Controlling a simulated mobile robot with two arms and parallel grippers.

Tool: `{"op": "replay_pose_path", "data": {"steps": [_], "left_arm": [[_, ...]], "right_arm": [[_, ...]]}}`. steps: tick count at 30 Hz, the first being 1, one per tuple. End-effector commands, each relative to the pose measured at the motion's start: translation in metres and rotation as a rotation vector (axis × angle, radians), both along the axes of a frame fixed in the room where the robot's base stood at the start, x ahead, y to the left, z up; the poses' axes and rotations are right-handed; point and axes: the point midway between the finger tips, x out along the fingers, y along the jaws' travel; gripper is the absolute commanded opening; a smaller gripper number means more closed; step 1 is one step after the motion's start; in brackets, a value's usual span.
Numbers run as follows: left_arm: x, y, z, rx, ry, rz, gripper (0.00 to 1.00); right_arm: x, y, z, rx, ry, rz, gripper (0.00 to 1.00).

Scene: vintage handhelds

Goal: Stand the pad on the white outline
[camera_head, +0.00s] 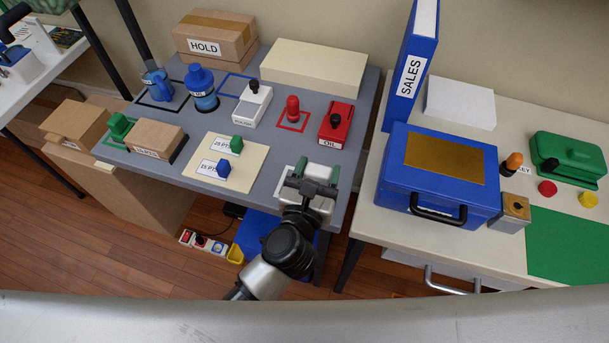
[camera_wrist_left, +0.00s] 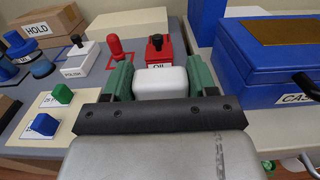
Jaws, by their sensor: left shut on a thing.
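My left gripper (camera_head: 316,172) is over the front right of the grey table. Its green fingers are shut on the white pad (camera_head: 318,173). The left wrist view shows the pad (camera_wrist_left: 160,82) as a rounded white block between the fingers. Part of the white outline (camera_head: 281,180) shows on the grey surface just left of the gripper; the rest is hidden behind the gripper. I cannot tell whether the pad touches the table. My right gripper is not in view.
Behind stand a red OIL block (camera_head: 335,125), a red-knobbed piece (camera_head: 292,108) in a red outline and a white POLISH block (camera_head: 252,104). A cream plate (camera_head: 225,180) with green and blue knobs lies left. A blue cash box (camera_head: 438,175) stands right, across a gap.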

Motion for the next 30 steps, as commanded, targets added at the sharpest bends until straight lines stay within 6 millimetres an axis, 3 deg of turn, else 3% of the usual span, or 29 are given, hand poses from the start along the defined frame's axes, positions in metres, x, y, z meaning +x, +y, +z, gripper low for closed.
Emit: {"op": "replay_pose_path", "data": {"steps": [3, 9, 12, 19, 30], "left_arm": [[0.024, 0.014, -0.017, 0.004, -0.002, 0.001, 0.34], [0.046, 0.028, -0.033, 0.001, -0.001, 0.000, 0.34], [0.049, 0.030, -0.038, -0.001, 0.000, -0.001, 0.34], [0.049, 0.030, -0.073, -0.001, 0.001, 0.000, 0.34], [0.049, 0.030, -0.076, -0.002, 0.000, -0.001, 0.34]], "right_arm": [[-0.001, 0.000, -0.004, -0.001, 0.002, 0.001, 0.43], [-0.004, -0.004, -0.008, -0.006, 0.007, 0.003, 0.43], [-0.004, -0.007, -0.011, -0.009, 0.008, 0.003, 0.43], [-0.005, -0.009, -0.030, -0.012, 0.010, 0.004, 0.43], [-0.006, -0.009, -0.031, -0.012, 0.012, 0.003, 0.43]]}}
